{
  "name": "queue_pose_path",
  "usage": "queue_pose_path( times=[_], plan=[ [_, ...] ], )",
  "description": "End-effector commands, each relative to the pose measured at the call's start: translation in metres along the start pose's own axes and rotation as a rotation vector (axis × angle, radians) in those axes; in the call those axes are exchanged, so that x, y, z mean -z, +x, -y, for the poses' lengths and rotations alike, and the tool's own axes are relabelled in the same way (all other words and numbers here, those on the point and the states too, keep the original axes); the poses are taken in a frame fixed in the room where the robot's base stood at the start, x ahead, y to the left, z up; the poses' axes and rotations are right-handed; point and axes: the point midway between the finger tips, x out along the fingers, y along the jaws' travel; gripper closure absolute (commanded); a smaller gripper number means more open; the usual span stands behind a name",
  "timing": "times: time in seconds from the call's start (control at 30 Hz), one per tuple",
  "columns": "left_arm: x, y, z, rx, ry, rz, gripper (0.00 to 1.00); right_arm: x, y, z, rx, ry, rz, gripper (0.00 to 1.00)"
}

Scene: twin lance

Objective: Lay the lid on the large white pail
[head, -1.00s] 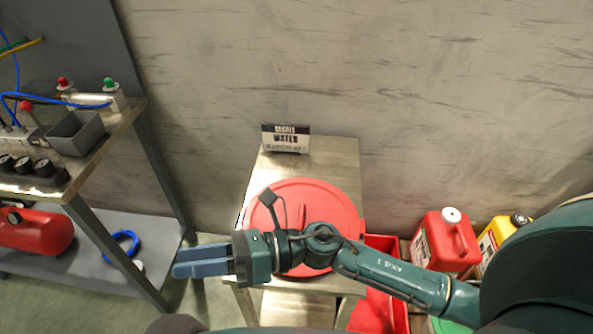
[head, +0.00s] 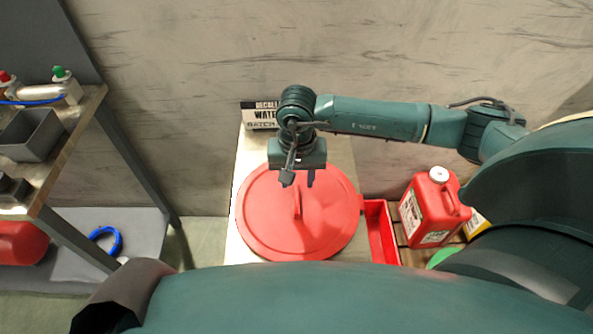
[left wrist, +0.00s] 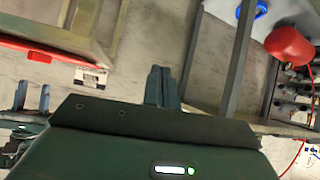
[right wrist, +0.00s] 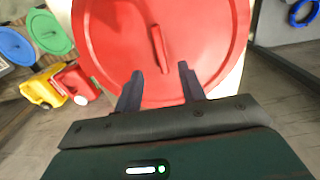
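The round red lid (head: 270,215) lies flat on the small wooden table, with its raised bar handle (head: 298,203) near the middle. My right gripper (head: 298,180) hangs fingers-down over the lid's far part, just behind the handle in the head view. In the right wrist view its fingers (right wrist: 160,85) are spread and empty; the handle (right wrist: 159,48) shows beyond them, between their lines. My left gripper's fingers (left wrist: 161,86) are together with nothing between them in the left wrist view. I cannot make out the large white pail in any view.
A sign (head: 262,115) stands at the table's back, against the wall. A red bin (head: 381,232) and red jug (head: 432,208) stand right of the table. A workbench (head: 70,150) with a grey tray (head: 32,135) is at left. Green and blue lids (right wrist: 48,32) show in the right wrist view.

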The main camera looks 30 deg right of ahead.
Motion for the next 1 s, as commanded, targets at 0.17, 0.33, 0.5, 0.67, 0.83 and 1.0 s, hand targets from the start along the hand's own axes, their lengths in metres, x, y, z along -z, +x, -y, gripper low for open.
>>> queue_pose_path(
  times=[0.17, 0.33, 0.5, 0.67, 0.83, 1.0],
  plan=[
    [0.002, 0.005, -0.004, -0.019, 0.017, -0.036, 1.00, -0.001, 0.032, 0.000, 0.001, 0.002, 0.003, 0.60],
    [-0.002, 0.016, -0.008, -0.036, 0.026, -0.073, 1.00, 0.000, 0.056, 0.001, 0.002, 0.001, 0.001, 0.60],
    [0.002, 0.018, -0.014, -0.056, 0.018, -0.101, 1.00, -0.001, 0.066, 0.001, 0.002, 0.001, 0.002, 0.60],
    [0.006, 0.017, -0.016, -0.062, 0.012, -0.113, 1.00, -0.001, 0.068, 0.001, 0.002, 0.001, 0.002, 0.60],
    [0.007, 0.016, -0.015, -0.061, 0.013, -0.114, 1.00, -0.001, 0.067, 0.001, 0.002, 0.001, 0.002, 0.60],
    [0.005, 0.016, -0.014, -0.059, 0.013, -0.111, 1.00, -0.001, 0.067, 0.001, 0.002, 0.002, 0.002, 0.68]
  ],
)
